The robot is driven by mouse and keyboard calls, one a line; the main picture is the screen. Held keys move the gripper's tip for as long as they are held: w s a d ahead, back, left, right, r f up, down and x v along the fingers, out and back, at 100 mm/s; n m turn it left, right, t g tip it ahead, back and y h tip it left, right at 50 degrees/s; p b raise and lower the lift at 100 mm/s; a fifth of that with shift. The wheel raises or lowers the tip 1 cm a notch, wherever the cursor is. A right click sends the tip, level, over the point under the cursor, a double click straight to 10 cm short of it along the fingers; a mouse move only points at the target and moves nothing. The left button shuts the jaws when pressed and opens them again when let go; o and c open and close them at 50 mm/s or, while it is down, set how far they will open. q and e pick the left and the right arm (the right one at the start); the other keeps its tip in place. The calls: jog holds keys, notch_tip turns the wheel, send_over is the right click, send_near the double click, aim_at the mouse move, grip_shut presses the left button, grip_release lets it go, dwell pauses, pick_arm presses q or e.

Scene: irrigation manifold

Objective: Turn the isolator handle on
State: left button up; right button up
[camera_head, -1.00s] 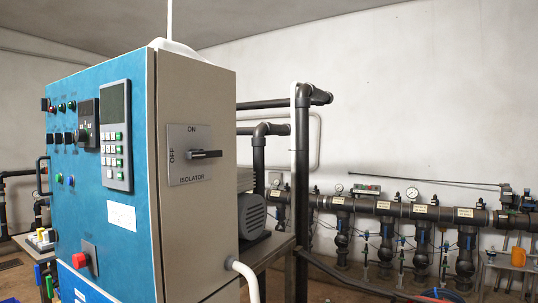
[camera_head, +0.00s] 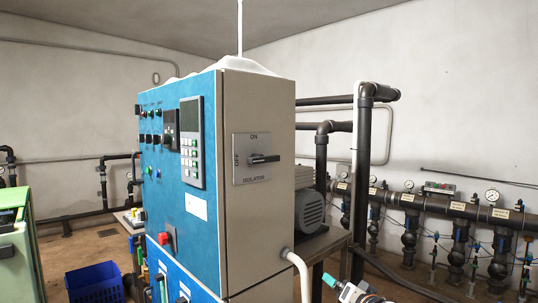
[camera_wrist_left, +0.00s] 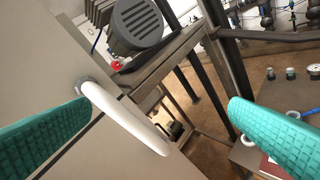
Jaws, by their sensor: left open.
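The isolator handle (camera_head: 265,159) is a dark bar on a grey plate (camera_head: 251,176) on the beige side of the blue control cabinet (camera_head: 235,110). The bar lies horizontal. The plate reads ON above it, OFF at its left and ISOLATOR below. In the left wrist view my left gripper (camera_wrist_left: 160,104) has its two green fingers wide apart with nothing gripped. A white conduit (camera_wrist_left: 125,118) from the cabinet side shows between them, and the handle is out of that view. A teal-tipped gripper part shows at the bottom of the head view, apart from and below the handle.
The white conduit (camera_head: 300,270) curves out of the cabinet's lower side. A motor (camera_head: 309,212) sits on a metal stand behind it. Dark upright pipes (camera_head: 362,180) and the manifold (camera_head: 465,210) stand to the right. A blue crate (camera_head: 95,283) is on the floor at left.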

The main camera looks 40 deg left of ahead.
pick_arm(q)
jog(key=s+a+r+n+g+y, duration=0.1)
jog(key=s+r+n+y, duration=0.15)
jog(key=r, duration=0.75)
jog(key=s+a+r+n+g+y, duration=0.1)
jog(key=s+r+n+g, duration=0.15)
jog(key=r, duration=0.75)
jog(key=n+g+y+p, duration=0.2)
jog(key=n+g, duration=0.2)
jog(key=n, duration=0.4)
send_near(267, 160)
jog(key=a+p, duration=0.1)
jog(key=a, duration=0.2)
jog(key=a+p, duration=0.1)
jog(key=a, duration=0.1)
jog(key=a+p, duration=0.2)
jog(key=a, duration=0.1)
jog(key=shift+w+a+r, duration=0.2)
jog(key=shift+w+a, duration=0.15)
jog(key=shift+a, duration=0.05)
jog(key=shift+w+a+f, duration=0.1)
jog(key=shift+a, duration=0.25)
jog(key=shift+c, duration=0.2)
jog(key=c, duration=0.8)
jog(key=shift+o, duration=0.2)
